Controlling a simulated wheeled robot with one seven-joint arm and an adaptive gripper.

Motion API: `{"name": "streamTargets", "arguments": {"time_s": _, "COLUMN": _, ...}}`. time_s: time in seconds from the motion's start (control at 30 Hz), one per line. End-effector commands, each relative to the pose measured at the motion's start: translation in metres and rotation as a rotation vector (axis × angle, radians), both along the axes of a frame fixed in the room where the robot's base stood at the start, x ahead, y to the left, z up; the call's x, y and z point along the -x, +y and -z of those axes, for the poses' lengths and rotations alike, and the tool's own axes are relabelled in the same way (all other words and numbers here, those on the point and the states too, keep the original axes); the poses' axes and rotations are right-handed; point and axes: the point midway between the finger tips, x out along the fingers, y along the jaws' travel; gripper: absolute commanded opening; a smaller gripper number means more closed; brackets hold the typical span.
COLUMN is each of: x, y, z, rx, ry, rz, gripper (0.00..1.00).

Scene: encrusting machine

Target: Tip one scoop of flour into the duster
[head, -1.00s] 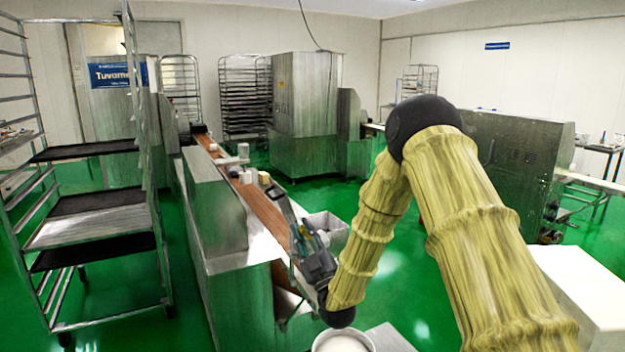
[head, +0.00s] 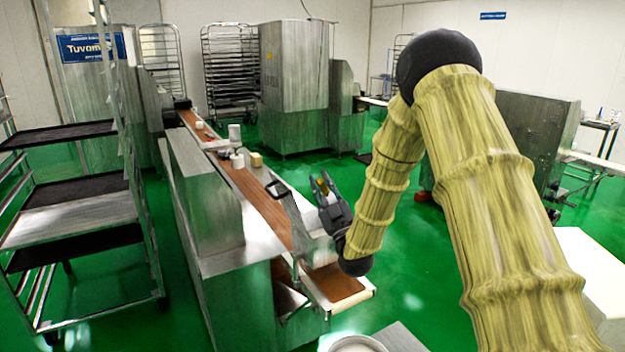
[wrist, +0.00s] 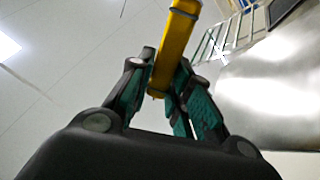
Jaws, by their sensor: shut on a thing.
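My gripper (head: 322,188) is shut on a yellow handle, which I take to be the scoop's. In the wrist view the yellow handle (wrist: 175,45) runs up between the teal finger pads (wrist: 160,92) and out at the top edge. The scoop's bowl cannot be made out, nor whether it holds flour. My gripper is right of the conveyor's near part. A round tub with a pale inside (head: 357,344), perhaps the flour, is cut off at the bottom edge. White containers (head: 238,160) stand on the conveyor; I cannot tell which is the duster.
The brown conveyor belt (head: 262,208) runs away from me along a steel machine (head: 205,205). A yellowish block (head: 256,159) is beside the white containers. A grey upright part (head: 290,215) rises left of my gripper. A tray rack (head: 75,205) is at left. Green floor lies right.

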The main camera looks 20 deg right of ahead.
Motion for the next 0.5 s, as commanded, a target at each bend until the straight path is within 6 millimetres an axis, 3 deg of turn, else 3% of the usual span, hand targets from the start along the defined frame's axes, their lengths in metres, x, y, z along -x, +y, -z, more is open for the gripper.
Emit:
{"name": "streamTargets", "arguments": {"time_s": 0.27, "x": -0.006, "y": -0.005, "z": -0.011, "rx": -0.106, "ry": 0.011, "rz": -0.008, "gripper": 0.00}}
{"name": "streamTargets", "arguments": {"time_s": 0.5, "x": -0.009, "y": -0.024, "z": -0.018, "rx": -0.254, "ry": 0.029, "rz": -0.008, "gripper": 0.00}}
